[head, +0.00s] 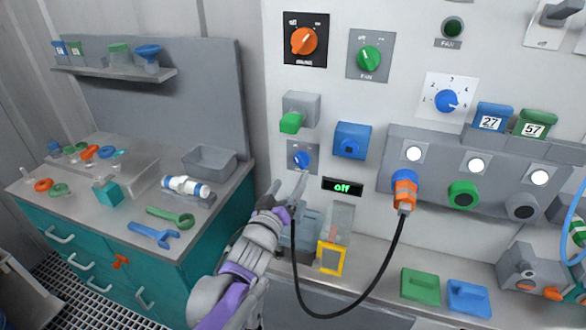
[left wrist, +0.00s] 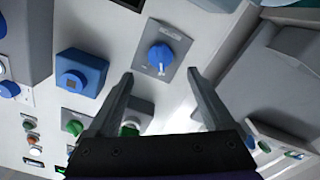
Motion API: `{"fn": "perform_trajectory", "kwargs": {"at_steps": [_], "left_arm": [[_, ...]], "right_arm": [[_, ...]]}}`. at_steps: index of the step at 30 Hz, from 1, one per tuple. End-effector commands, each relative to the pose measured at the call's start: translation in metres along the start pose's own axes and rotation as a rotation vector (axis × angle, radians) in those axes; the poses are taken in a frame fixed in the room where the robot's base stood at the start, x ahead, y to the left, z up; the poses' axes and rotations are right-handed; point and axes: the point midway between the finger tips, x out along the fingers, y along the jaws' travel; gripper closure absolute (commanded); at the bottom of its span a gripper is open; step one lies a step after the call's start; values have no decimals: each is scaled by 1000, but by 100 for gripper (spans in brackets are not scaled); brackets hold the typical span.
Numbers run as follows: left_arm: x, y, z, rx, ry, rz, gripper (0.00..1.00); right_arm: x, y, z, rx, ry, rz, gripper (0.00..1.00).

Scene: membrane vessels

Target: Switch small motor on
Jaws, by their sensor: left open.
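A small blue knob (head: 301,158) sits on a grey square plate on the white wall panel. It also shows in the left wrist view (left wrist: 160,58), with a white pointer mark. A black display (head: 342,187) below and right of it reads "Off" in green. My left gripper (head: 288,187) is just below the knob in the head view. In the left wrist view my left gripper (left wrist: 159,74) is open and empty, its fingertips on either side below the knob, apparently not touching it. My right gripper is not in view.
Close by are a green-handled grey switch (head: 291,122) above and a blue box (head: 352,140) to the right. A black cable hangs from an orange plug (head: 404,192). A yellow-framed clear box (head: 334,240) stands below. A tool bench (head: 100,215) is at left.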

Motion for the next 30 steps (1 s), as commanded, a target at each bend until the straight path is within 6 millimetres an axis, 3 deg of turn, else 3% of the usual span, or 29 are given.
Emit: {"fn": "perform_trajectory", "kwargs": {"at_steps": [6,12,24,30], "left_arm": [[44,0,0,0,0,-1,14],[69,0,0,0,0,-1,14],[77,-1,0,0,-1,-2,14],[77,-1,0,0,-1,-2,48]], "right_arm": [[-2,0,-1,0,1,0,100],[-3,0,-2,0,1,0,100],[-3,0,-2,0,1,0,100],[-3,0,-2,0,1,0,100]]}}
